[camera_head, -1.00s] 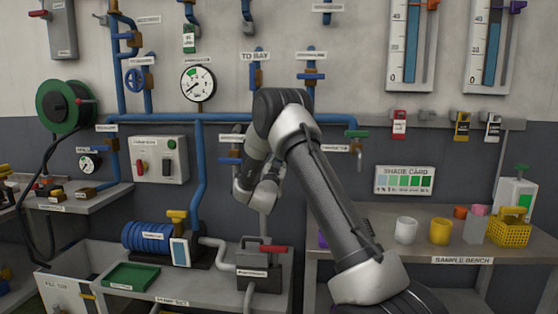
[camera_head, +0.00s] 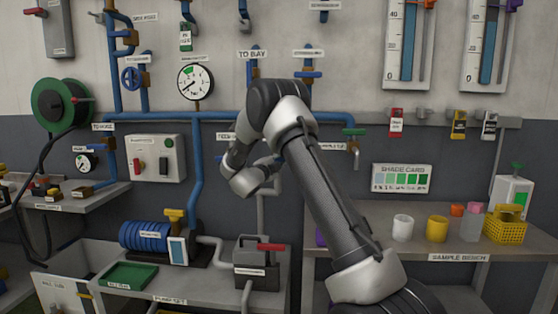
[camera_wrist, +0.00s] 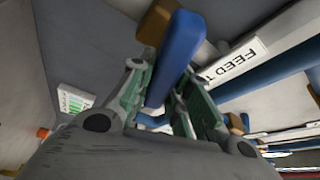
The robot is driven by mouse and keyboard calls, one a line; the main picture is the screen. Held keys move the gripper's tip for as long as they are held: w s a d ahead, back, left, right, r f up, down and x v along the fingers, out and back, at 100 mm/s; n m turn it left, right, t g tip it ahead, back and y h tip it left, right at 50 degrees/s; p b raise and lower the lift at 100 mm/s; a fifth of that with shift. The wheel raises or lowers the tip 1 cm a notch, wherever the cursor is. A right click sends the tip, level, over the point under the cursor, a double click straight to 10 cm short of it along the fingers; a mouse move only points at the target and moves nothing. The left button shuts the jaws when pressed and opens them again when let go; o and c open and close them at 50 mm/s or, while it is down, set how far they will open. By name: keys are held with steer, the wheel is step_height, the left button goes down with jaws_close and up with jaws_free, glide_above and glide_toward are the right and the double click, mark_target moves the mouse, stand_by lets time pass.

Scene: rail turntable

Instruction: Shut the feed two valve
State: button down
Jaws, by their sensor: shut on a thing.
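The feed two valve shows in the wrist view as a blue lever (camera_wrist: 182,48) on a brown body (camera_wrist: 155,22). A white label starting "FEED T" (camera_wrist: 238,60) is beside it, with its end cut off. My gripper (camera_wrist: 165,88) has its green-padded fingers on either side of the blue lever and is shut on it. In the head view, my arm covers most of this valve and my gripper. Part of the label (camera_head: 224,137) and a small piece of blue show around the arm there. I cannot tell how far the lever is turned.
A blue pipe (camera_head: 160,118) runs along the wall just above the valve. A green-handled tap (camera_head: 355,134) is to the right. Below stand a grey box with a red handle (camera_head: 257,262) and a blue ribbed pump (camera_head: 147,236). The sample bench (camera_head: 400,247) is at right.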

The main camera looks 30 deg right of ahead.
steer(key=shift+f+m+g+y, duration=0.2)
steer(key=shift+m+g, duration=0.15)
steer(key=shift+m, duration=0.55)
steer(key=shift+f+m+g+y, duration=0.1)
steer(key=shift+m+g+y, duration=0.2)
steer(key=shift+m, duration=0.6)
steer(key=shift+f, duration=0.1)
steer(key=c, duration=1.3)
jaws_free()
steer(key=v, duration=1.2)
